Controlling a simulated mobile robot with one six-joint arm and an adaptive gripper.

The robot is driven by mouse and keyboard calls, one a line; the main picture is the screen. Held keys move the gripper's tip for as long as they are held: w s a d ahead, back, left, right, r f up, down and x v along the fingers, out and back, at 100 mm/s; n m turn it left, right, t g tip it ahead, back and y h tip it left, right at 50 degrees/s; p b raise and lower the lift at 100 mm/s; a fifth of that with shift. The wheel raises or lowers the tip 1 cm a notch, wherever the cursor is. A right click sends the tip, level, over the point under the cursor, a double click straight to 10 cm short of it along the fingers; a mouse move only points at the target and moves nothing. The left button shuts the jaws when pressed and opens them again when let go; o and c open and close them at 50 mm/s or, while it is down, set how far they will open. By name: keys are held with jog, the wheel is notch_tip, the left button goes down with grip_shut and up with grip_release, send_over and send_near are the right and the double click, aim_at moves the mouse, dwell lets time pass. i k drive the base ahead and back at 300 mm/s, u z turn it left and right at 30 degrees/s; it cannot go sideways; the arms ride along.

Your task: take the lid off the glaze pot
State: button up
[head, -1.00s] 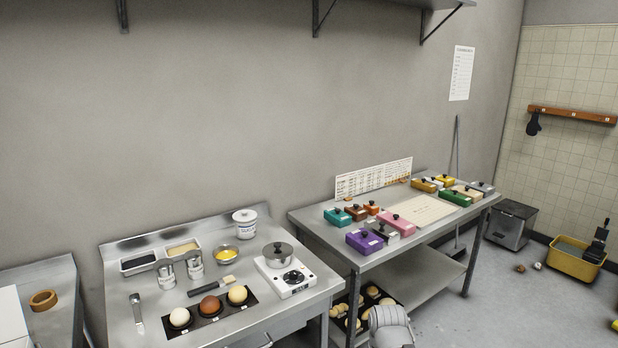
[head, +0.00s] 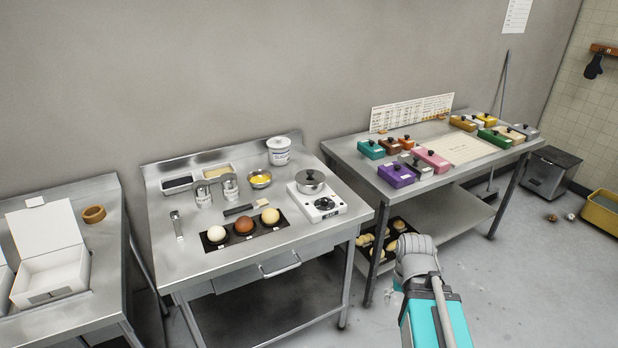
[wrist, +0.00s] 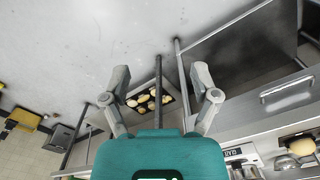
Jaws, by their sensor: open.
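A metal pot with a grey lid and a dark knob (head: 310,178) stands on a white hot plate (head: 328,206) at the right of the middle steel table. The lid sits on the pot. The hot plate's white front (wrist: 236,152) seems to show at the lower right of the wrist view. My gripper (wrist: 160,82) has its two fingers apart with nothing between them. It hangs over the floor in front of the tables, away from the pot. In the head view my teal arm part shows at lower right; the fingers cannot be made out there.
The right table (head: 350,152) holds several coloured boxes. Buns lie on its lower shelf. Floor in front is open.

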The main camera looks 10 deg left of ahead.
aim_at(310, 176)
jog(key=z, duration=0.05)
jog(key=k, duration=0.65)
jog(key=u, duration=0.35)
jog(key=i, duration=1.5)
jog(key=z, duration=0.3)
